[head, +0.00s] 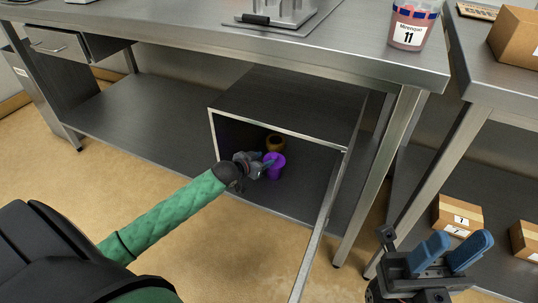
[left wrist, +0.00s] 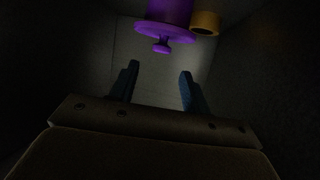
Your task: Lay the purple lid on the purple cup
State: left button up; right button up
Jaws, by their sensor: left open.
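The purple cup (head: 274,171) stands inside the open-fronted hood (head: 290,100) on the lower shelf. In the left wrist view the cup (left wrist: 170,10) is at the top edge, partly cut off. The purple lid (left wrist: 168,33), a disc with a small knob, sits against the cup's end, apparently on its rim. My left gripper (head: 266,166) reaches into the hood beside the cup. Its open fingers (left wrist: 159,72) are empty, with the knob beyond their tips and apart from them. My right gripper (head: 449,252) is open and empty, outside at the lower right.
A yellow-brown round container (head: 275,143) stands just behind the cup; it shows in the left wrist view too (left wrist: 205,24). The hood's walls and front frame surround my left gripper closely. Boxes (head: 458,216) stand on the right shelf. A labelled tub (head: 410,25) is on the tabletop.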

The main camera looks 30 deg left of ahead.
pick_arm(q)
jog(key=shift+v, duration=1.15)
